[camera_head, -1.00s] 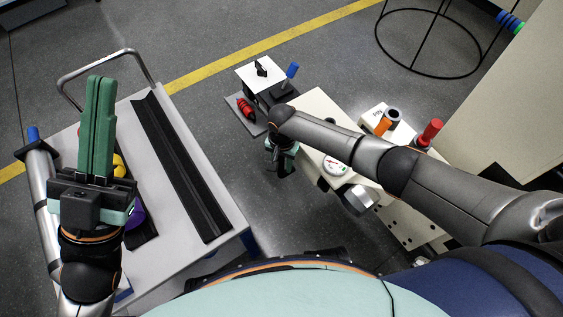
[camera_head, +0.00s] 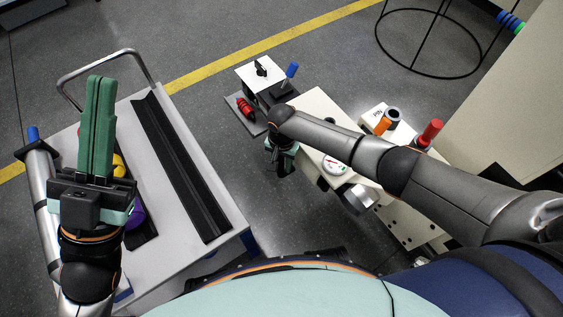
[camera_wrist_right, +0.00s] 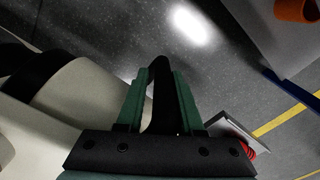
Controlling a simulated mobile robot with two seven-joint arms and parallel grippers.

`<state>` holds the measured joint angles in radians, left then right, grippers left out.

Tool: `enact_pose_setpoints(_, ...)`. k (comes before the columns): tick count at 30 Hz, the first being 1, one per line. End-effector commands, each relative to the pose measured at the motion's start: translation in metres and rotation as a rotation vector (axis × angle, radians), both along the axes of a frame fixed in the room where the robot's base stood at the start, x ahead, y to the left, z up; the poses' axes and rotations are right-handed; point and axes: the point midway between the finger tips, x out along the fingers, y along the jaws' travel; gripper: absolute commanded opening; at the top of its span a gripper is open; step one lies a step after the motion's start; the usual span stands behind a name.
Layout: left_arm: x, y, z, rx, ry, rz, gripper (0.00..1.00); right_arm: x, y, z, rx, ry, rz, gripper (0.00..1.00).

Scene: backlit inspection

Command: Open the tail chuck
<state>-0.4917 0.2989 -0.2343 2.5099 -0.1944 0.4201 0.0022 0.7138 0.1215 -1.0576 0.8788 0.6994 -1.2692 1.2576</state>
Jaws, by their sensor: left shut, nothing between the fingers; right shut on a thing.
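The cream machine (camera_head: 312,112) stands right of centre in the head view, with a round dial (camera_head: 334,165) on it. My right gripper (camera_head: 283,158) is low beside its left side, partly hidden by my own arm. In the right wrist view, my right gripper (camera_wrist_right: 160,92) has its green fingers shut on a black handle (camera_wrist_right: 162,98) that stands between them. I cannot tell how the handle joins the chuck, and the chuck itself is not clearly visible. My left gripper (camera_head: 99,80) is shut and empty, pointing up over the left cart.
The grey cart (camera_head: 205,165) carries a long black channel (camera_head: 180,165). A red part (camera_head: 245,107) lies on a grey plate near a blue-knobbed lever (camera_head: 291,70). Orange (camera_head: 383,125) and red (camera_head: 432,129) knobs rise at the machine's right. Floor between cart and machine is clear.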

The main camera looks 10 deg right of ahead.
Motion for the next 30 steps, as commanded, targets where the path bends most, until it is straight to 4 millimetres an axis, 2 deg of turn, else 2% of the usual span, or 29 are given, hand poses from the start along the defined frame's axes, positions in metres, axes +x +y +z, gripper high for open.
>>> enact_pose_setpoints(14, 0.000, 0.000, -0.004, 0.001, 0.000, -0.001, 0.00, 0.004, 0.007, 0.002, 0.009, -0.003, 0.009, 0.00)
enact_pose_setpoints(17, 0.000, 0.000, -0.014, -0.002, 0.004, -0.003, 0.00, 0.017, 0.011, 0.000, 0.008, -0.009, 0.005, 0.00)
enact_pose_setpoints(24, 0.002, -0.004, -0.055, 0.001, 0.032, -0.019, 0.00, 0.053, 0.024, -0.003, 0.007, -0.011, 0.003, 0.00)
enact_pose_setpoints(30, 0.003, -0.009, -0.086, 0.032, 0.039, -0.013, 0.00, 0.074, 0.031, -0.003, 0.005, -0.011, 0.003, 0.00)
